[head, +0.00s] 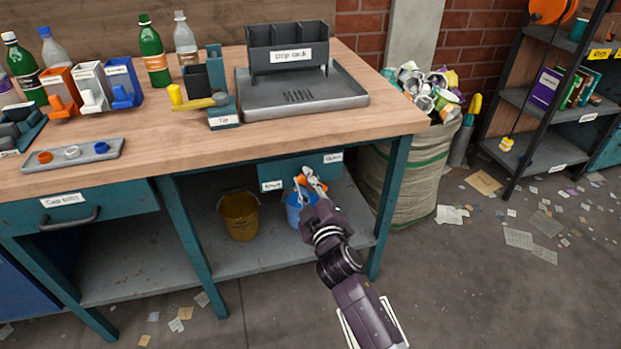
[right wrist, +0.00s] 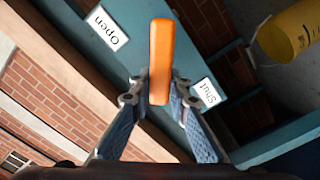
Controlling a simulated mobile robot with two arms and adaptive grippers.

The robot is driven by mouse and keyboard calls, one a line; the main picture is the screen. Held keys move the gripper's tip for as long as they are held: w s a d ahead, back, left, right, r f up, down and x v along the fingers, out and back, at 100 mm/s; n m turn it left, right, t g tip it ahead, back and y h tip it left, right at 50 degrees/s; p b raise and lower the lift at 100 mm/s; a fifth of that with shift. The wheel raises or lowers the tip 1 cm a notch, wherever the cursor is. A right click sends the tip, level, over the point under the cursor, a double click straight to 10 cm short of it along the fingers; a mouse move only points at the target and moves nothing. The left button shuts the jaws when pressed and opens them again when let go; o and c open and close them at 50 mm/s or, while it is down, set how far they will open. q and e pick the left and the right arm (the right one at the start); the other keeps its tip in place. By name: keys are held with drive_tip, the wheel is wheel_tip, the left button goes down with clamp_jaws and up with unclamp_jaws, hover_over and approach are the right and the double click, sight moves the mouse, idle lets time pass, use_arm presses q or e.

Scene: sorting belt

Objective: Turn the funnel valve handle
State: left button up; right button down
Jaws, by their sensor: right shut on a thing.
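The orange valve handle (right wrist: 160,55) is a straight bar that fills the middle of the right wrist view. In the head view only a small part of the handle (head: 301,181) shows, below the table top. My right gripper (right wrist: 160,92) is shut on the handle, one finger on each side. It also shows in the head view (head: 311,182). An "Open" label (right wrist: 103,29) and a "Shut" label (right wrist: 208,92) sit on the teal panel on either side of the handle. The funnel cannot be made out. My left gripper is not in view.
A yellow bucket (head: 239,216) and a blue bucket (head: 297,214) stand on the lower shelf. The table's right front leg (head: 389,205) is close to my right arm. A drip rack (head: 290,48) stands on the table. A sack of cans (head: 408,185) stands to the right.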

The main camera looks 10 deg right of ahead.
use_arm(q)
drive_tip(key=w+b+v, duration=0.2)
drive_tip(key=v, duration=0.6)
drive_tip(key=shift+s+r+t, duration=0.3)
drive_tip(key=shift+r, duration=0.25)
use_arm(e)
drive_tip(key=shift+a+f+n, duration=0.25)
drive_tip(key=shift+f+n, duration=0.45)
drive_tip(key=shift+n, duration=0.7)
drive_tip(key=shift+a+f+n, duration=0.25)
drive_tip(key=shift+f+n, duration=0.4)
drive_tip(key=shift+n, duration=0.75)
drive_tip(key=shift+a+f+n, duration=0.25)
drive_tip(key=shift+f+n, duration=0.45)
drive_tip(key=shift+n, duration=0.7)
drive_tip(key=c, duration=1.8)
unclamp_jaws()
drive_tip(key=s, duration=1.2)
drive_tip(key=shift+d, duration=0.2)
